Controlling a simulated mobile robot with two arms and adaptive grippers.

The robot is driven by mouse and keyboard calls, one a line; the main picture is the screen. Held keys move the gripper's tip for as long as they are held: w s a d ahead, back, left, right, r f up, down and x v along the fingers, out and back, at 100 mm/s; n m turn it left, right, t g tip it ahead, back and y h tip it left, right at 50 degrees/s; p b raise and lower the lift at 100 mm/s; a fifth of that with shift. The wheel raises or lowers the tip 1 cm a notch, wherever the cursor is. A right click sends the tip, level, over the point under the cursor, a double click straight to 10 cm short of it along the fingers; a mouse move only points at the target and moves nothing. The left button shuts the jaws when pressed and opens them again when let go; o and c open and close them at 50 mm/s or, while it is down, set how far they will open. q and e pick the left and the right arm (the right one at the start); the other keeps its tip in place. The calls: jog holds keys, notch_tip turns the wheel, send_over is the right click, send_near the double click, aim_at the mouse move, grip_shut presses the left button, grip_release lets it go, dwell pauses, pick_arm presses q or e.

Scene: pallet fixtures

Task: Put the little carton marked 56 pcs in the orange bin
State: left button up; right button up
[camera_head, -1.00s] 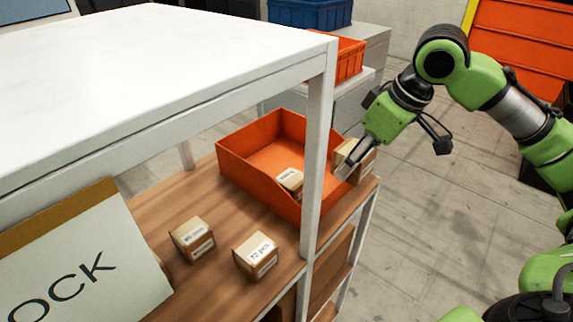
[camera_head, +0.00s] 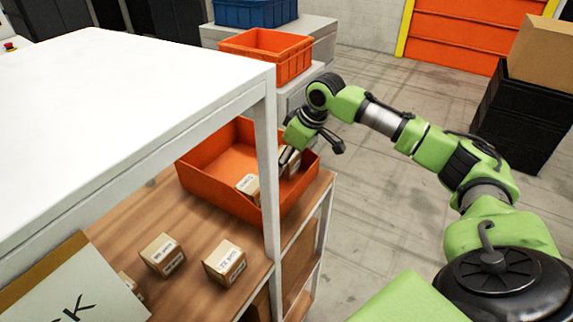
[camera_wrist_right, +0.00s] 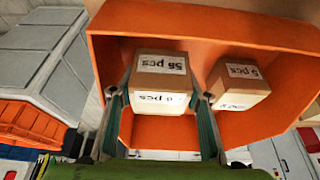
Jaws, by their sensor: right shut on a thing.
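The small brown carton marked 56 pcs (camera_wrist_right: 160,82) is between the fingers of my right gripper (camera_wrist_right: 163,108), its label upside down in the wrist view. In the head view the held carton (camera_head: 293,165) is partly covered by my right gripper (camera_head: 288,158). It is at the right end of the open orange bin (camera_head: 212,194) on the wooden shelf. In the wrist view the bin (camera_wrist_right: 103,62) surrounds the carton; I cannot tell whether the carton touches the bottom. My left gripper is not in view.
Another small carton (camera_head: 248,187) lies in the bin, beside the held one. Cartons (camera_head: 162,255) and (camera_head: 225,263) stand on the shelf in front. A white tabletop (camera_head: 120,90) and its post (camera_head: 268,180) stand close left of my arm. Another orange crate (camera_head: 265,52) is behind.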

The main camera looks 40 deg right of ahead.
notch_tip(320, 180, down, 2)
jog(key=shift+f, duration=0.1)
jog(key=o, duration=0.9)
jog(key=shift+f, duration=0.15)
jog(key=b+v, duration=0.2)
jog(key=v, duration=1)
jog(key=shift+r, duration=0.2)
jog(key=shift+f, duration=0.1)
